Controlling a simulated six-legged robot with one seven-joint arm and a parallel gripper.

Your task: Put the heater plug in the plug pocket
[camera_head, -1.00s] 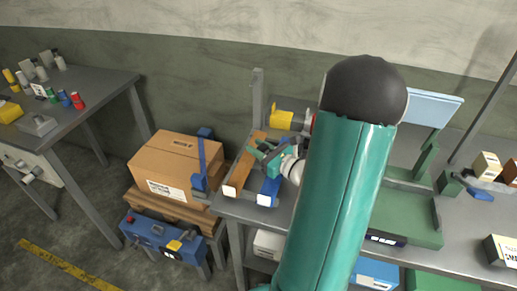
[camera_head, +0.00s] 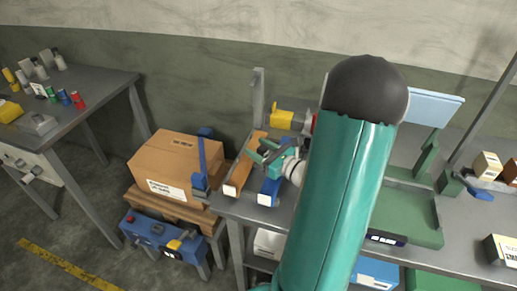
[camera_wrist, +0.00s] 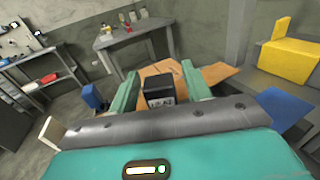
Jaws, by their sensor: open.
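My gripper (camera_wrist: 158,74) is open, its two green fingers standing apart in the wrist view. A small black block (camera_wrist: 160,89) with a white-lettered label, possibly the heater plug, shows between the fingers. I cannot tell whether either finger touches it. In the head view my gripper (camera_head: 266,153) is small, over the left end of the bench. It is above a long orange-brown holder (camera_head: 244,168) and a blue holder (camera_head: 269,190), both with white front ends. I cannot tell which is the plug pocket, or whether the block sits in one.
A yellow block (camera_head: 282,119) and an upright grey post (camera_head: 258,95) stand behind my gripper. My arm hides the middle of the bench.

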